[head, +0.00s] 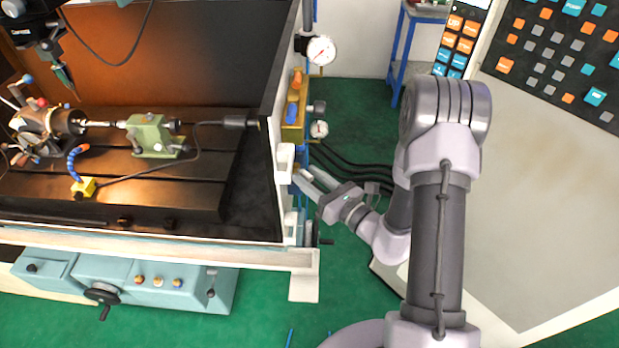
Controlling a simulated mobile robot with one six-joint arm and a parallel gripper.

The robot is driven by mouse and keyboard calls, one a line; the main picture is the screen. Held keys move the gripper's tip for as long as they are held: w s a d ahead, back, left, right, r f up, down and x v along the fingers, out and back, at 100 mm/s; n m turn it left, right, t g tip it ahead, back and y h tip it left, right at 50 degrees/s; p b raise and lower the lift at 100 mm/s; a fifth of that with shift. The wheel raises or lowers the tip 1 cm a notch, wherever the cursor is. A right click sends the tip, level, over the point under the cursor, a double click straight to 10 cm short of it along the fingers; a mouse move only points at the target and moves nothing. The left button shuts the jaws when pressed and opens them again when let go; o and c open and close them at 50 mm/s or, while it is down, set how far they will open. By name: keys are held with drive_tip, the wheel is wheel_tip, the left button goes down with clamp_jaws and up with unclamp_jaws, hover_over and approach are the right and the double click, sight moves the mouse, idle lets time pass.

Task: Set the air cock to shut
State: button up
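My gripper (304,175) is at the right side of the machine, reaching in from the right. Its two pale fingers look spread apart, with a gap between them. The fingertips are close to the machine's side panel, just below a yellow block. I cannot make out the air cock or its handle clearly; a small yellowish part (297,168) shows at the fingertips. Whether the fingers touch it cannot be told. The yellow block (291,133) on the machine's side carries an orange part (295,84) and a blue part (291,113).
An upper dial gauge (321,51) and a lower gauge (319,129) stick out above my gripper. Black hoses (350,165) run along the green floor behind it. The machine bed (190,190) with the chuck (45,128) is left. A large pale panel (530,190) is right.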

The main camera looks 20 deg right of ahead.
clamp_jaws()
